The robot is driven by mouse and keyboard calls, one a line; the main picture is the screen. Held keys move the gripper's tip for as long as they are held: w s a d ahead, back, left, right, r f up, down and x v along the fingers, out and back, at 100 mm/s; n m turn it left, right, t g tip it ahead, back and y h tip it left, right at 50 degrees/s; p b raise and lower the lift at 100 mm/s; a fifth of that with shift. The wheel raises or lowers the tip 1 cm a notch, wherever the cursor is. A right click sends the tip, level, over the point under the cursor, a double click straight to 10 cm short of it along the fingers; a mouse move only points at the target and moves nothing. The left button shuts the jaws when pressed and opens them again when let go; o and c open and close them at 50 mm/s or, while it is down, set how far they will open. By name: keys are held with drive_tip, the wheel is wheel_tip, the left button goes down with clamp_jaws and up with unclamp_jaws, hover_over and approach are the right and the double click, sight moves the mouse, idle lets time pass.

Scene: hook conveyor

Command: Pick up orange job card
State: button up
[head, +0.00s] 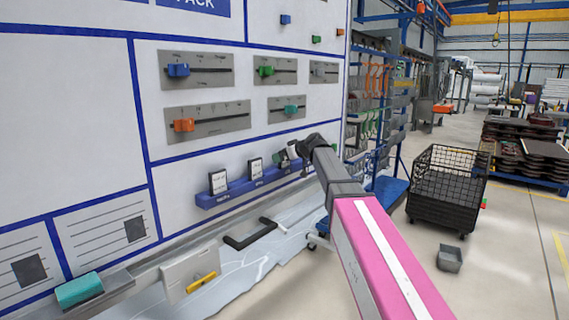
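My arm reaches from the lower right to a blue ledge (222,197) on the white board. My dark gripper (303,149) is at the ledge's right end, and its fingers are too small and covered to read. Two white cards with dark edges stand upright on the ledge, a left card (218,182) and a right card (256,168). A pale piece with a reddish spot (292,150) shows right beside my gripper; I cannot tell whether it is held. No card is clearly orange in this view; part of the ledge's right end is hidden by my gripper.
Grey slider plates with coloured knobs, one orange (184,125), sit above the ledge. A black handle (250,234) and a yellow handle (201,283) lie below. A black mesh cart (448,187) and a grey bin (449,258) stand on the right floor, with open floor around them.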

drive_tip(key=c, duration=1)
